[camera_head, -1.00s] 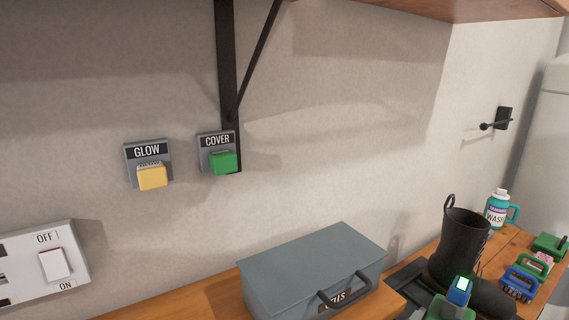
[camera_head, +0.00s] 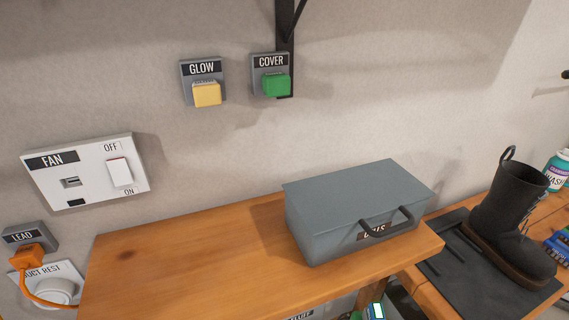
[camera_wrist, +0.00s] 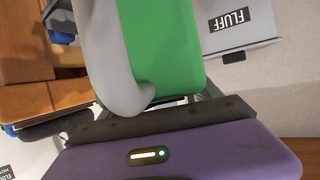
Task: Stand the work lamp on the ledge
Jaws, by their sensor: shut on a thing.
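In the wrist view my gripper (camera_wrist: 165,110) is shut on a green body with a grey curved piece, seemingly the work lamp (camera_wrist: 165,45). Its lower end is close against the dark bar of my gripper, and its far end is cut off by the frame. The fingertips are not clear to see. In the head view a small lit screen and a bit of green show at the bottom edge, seemingly my gripper (camera_head: 376,311) with the lamp, below the front of the wooden ledge (camera_head: 170,265). The ledge is bare on its left.
A grey toolbox (camera_head: 350,205) stands on the ledge's right part. A black boot (camera_head: 505,220) stands on a dark mat to the right. GLOW (camera_head: 206,95) and COVER (camera_head: 276,85) buttons, and a FAN switch panel (camera_head: 85,170), are on the wall. A FLUFF box (camera_wrist: 235,30) shows nearby.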

